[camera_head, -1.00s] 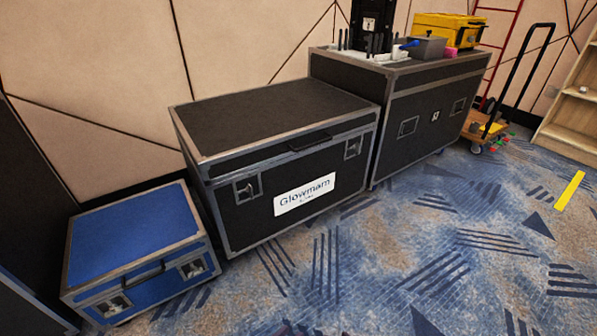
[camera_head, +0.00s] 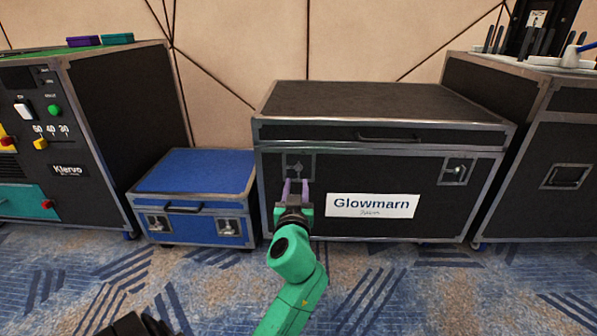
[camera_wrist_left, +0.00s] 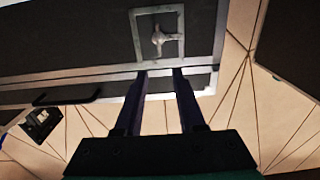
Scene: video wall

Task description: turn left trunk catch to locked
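The black trunk (camera_head: 385,102) with the Glowmarn label stands against the wall, lid shut. Its left catch (camera_head: 299,166) is a small fitting in a recessed plate, partly behind my fingers in the head view. In the left wrist view the catch (camera_wrist_left: 157,38) shows as a metal knob in a pale square frame; its exact turn is hard to read. My left gripper (camera_head: 296,185) is in front of the trunk, just below the catch. Its fingers (camera_wrist_left: 157,73) are apart with nothing between them. The right catch (camera_head: 456,171) is uncovered. My right gripper is not in view.
A blue case (camera_head: 195,172) with two catches stands left of the trunk. A black cabinet (camera_head: 120,105) with buttons is further left, and a tall black case (camera_head: 530,130) stands close on the right.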

